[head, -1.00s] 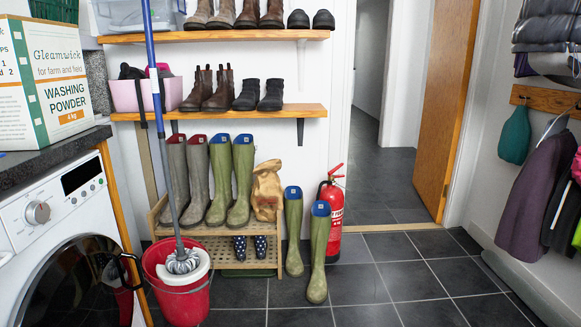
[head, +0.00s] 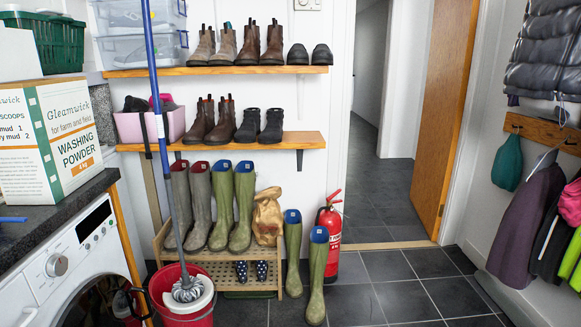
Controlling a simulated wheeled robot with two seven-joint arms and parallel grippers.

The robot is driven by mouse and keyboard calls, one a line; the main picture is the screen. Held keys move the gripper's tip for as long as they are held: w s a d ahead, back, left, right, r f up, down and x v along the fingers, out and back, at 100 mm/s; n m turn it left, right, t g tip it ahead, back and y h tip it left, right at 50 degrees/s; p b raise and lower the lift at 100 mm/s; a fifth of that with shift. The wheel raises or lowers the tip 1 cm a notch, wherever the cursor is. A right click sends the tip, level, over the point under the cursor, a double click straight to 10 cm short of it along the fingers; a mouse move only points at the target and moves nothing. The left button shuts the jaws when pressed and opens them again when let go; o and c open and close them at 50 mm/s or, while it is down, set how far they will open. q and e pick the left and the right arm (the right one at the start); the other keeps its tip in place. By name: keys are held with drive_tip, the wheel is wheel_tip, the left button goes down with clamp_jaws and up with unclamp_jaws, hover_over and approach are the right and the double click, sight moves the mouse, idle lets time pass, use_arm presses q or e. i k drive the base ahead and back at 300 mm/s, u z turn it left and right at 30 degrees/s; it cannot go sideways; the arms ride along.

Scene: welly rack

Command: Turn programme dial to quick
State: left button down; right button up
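The programme dial (head: 57,265) is a round silver-grey knob on the white front panel of the washing machine (head: 40,290), at the lower left of the head view. A dark display (head: 94,221) and small buttons sit to its right on the panel. The dial's markings are too small to read, so I cannot tell its setting. The machine's round dark door (head: 95,305) is partly cut off by the bottom edge. Neither of my grippers is in view.
A dark worktop (head: 60,212) above the machine holds a washing powder box (head: 55,140). A red bucket (head: 185,310) with a blue-handled mop (head: 155,120) stands right of the machine. Green wellies (head: 316,275) and a fire extinguisher (head: 330,230) stand on the tiled floor, clear at right (head: 420,300).

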sight(56, 265)
drive_tip(key=u, duration=1.4)
drive_tip(key=k, duration=0.4)
drive_tip(key=u, duration=0.1)
drive_tip(key=i, duration=1.1)
drive_tip(key=u, duration=0.85)
